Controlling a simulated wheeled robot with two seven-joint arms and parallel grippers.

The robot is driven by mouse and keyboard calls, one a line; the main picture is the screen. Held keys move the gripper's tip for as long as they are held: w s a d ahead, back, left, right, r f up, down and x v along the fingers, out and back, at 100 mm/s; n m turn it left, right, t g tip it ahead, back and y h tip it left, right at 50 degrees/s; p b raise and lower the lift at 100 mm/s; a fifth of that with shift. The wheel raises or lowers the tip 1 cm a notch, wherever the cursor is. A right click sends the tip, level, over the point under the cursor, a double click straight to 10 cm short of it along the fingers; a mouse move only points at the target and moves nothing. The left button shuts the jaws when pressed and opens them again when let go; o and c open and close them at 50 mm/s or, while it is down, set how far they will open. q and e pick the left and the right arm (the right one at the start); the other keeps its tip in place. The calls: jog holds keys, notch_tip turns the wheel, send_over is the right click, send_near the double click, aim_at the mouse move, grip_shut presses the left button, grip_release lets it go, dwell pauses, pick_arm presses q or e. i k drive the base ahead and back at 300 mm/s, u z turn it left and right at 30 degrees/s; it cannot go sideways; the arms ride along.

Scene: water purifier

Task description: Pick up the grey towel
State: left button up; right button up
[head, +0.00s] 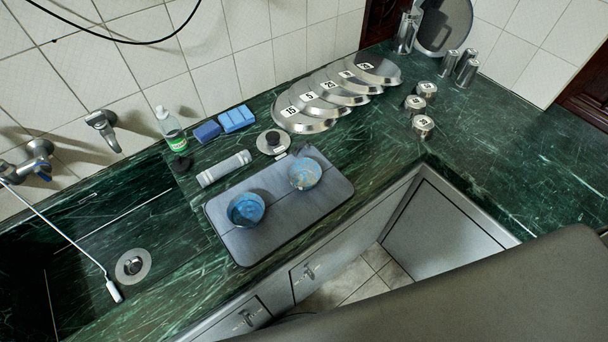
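The grey towel (224,168) appears to be the light grey roll with paler bands lying on the green marble counter. It lies at a slant beside the upper left edge of a dark grey mat (240,250), with a small gap between them. Nothing covers it. Neither of my grippers is in view.
Two blue bowls (246,209) (304,173) stand on the mat. A green-labelled bottle (170,130), blue sponges (236,119) and a round lidded item (272,142) are behind the towel. Numbered metal lids (300,113) stand farther right. A sink (133,265) is at left.

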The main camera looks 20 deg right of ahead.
aim_at(208, 177)
jog(key=z, duration=0.7)
jog(key=k, duration=0.8)
jog(key=z, duration=0.4)
